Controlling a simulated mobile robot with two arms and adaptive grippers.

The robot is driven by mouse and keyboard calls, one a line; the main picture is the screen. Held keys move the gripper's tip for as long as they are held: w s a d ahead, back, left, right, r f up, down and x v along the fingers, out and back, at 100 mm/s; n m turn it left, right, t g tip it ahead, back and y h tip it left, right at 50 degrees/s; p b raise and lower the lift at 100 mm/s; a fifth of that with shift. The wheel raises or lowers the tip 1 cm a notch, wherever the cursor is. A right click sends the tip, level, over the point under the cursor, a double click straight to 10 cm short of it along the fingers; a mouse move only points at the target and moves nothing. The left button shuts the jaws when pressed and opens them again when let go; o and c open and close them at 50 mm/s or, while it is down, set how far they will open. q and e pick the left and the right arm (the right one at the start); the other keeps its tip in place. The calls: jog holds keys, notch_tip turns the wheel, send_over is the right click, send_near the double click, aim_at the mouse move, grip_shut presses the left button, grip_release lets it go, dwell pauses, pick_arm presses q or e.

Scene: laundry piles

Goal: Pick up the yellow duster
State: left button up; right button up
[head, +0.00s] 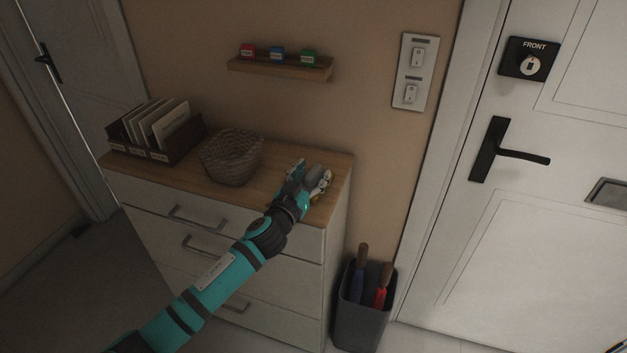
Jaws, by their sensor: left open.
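My left gripper (311,173) is open over the right end of the wooden top of a white chest of drawers (228,252). A small pale and yellowish patch (318,197) shows at the gripper's right side. It is mostly hidden by the gripper, and I cannot tell whether it is the yellow duster. No other yellow duster shows clearly. My right gripper is not in view.
A woven basket (231,158) and a dark letter rack (155,138) stand left on the chest. A small shelf (280,68) hangs above. A grey bin (362,315) with two handled items stands between chest and white door (520,240).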

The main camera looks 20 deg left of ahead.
pick_arm(q)
jog(key=shift+c, duration=0.3)
grip_shut()
jog(key=shift+s+r, duration=0.1)
